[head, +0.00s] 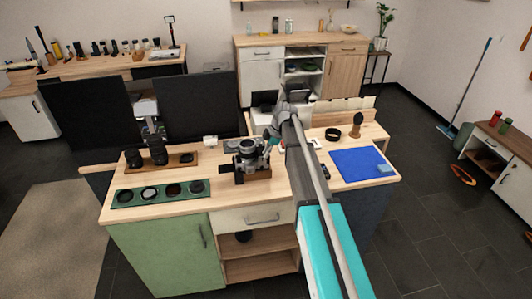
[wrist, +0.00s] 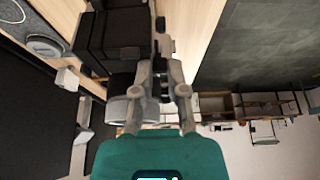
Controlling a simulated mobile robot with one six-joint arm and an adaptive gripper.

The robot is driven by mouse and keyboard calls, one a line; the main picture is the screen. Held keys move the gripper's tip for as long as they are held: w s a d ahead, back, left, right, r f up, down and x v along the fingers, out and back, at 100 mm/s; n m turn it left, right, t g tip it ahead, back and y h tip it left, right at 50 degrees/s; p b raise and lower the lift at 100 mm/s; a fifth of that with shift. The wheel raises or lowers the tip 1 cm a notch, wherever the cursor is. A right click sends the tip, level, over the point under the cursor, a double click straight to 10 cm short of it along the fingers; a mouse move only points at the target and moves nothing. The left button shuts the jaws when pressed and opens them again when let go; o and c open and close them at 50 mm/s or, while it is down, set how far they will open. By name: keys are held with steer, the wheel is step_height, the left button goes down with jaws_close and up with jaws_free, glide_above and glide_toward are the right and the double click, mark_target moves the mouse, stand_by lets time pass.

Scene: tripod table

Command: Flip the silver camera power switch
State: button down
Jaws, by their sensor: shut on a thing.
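The silver camera (head: 247,148) stands on the wooden table, with a dark body and a silver round part on top. It also shows in the wrist view as a black boxy body (wrist: 108,40) left of my fingers, with a pale round part below it. My gripper (head: 268,142) is at the camera's right side in the head view. In the wrist view its fingers (wrist: 160,62) are close together and shut on a small part at the camera's edge. The power switch cannot be made out; the fingers cover that spot.
A green mat (head: 118,198) with several round filters lies at the table's front left. A wooden tray (head: 183,168) with dark lenses is behind it. A blue cloth (head: 357,165) lies at right. Two dark panels (head: 195,104) stand behind the table.

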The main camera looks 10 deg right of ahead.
steer(key=shift+a, duration=0.1)
steer(key=shift+a+r+h+p, duration=0.2)
steer(key=shift+h+p, duration=0.2)
steer(key=shift+h, duration=0.2)
steer(key=shift+a+f+h, duration=0.15)
steer(key=shift+a+h, duration=0.15)
steer(key=shift+h, duration=0.7)
steer(key=c, duration=0.7)
jaws_free()
steer(key=shift+o, duration=0.2)
steer(key=shift+p, duration=0.3)
